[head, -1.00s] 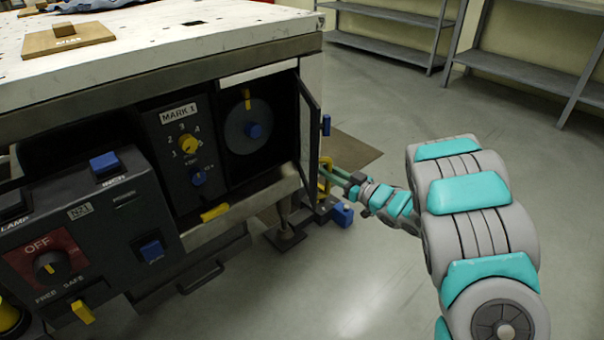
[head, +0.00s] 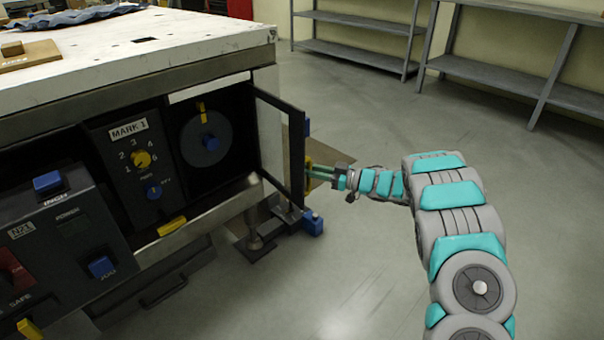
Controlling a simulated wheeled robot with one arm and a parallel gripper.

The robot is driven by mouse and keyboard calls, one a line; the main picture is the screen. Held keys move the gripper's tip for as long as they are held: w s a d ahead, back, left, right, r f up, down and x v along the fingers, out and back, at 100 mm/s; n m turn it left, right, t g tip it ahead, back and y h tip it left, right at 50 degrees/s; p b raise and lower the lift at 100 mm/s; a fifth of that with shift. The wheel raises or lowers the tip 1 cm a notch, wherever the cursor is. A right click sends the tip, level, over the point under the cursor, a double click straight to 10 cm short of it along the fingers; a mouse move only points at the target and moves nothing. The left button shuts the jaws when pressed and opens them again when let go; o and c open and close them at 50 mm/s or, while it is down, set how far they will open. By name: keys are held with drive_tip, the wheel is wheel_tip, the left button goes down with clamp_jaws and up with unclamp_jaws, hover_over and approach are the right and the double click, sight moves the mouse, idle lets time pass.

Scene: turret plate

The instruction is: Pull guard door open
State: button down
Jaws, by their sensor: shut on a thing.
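The guard door (head: 279,145) is a dark-framed clear panel hinged at the right side of the machine's recess. It stands partly open, swung out to the right. Behind it the recess shows a dark round plate (head: 206,142) with a blue knob and a yellow marker above. My gripper (head: 313,171) reaches in from the right and is shut on the yellow handle (head: 308,168) on the door's outer face. The fingertips and most of the handle are hidden behind the door's edge.
A MARK 1 dial panel (head: 138,160) sits left of the recess, with a control box (head: 60,230) nearer. A blue block (head: 312,223) is below the door by the machine's foot. Open floor (head: 370,270) lies to the right; grey shelves (head: 500,65) stand behind.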

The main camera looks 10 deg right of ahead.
drive_tip(key=shift+w+d+n+g+y+b, duration=0.4)
drive_tip(key=shift+w+d+n+g+y, duration=0.3)
drive_tip(key=shift+w+d+n+g, duration=0.7)
drive_tip(key=shift+w+d+g, duration=0.35)
drive_tip(key=shift+w+g, duration=0.05)
drive_tip(key=shift+w, duration=0.05)
drive_tip(key=c, duration=0.8)
unclamp_jaws()
drive_tip(key=shift+o, duration=0.2)
drive_tip(key=b+v, duration=0.1)
drive_tip(key=v, duration=0.6)
drive_tip(key=shift+s+d, duration=0.2)
drive_tip(key=shift+d, duration=0.15)
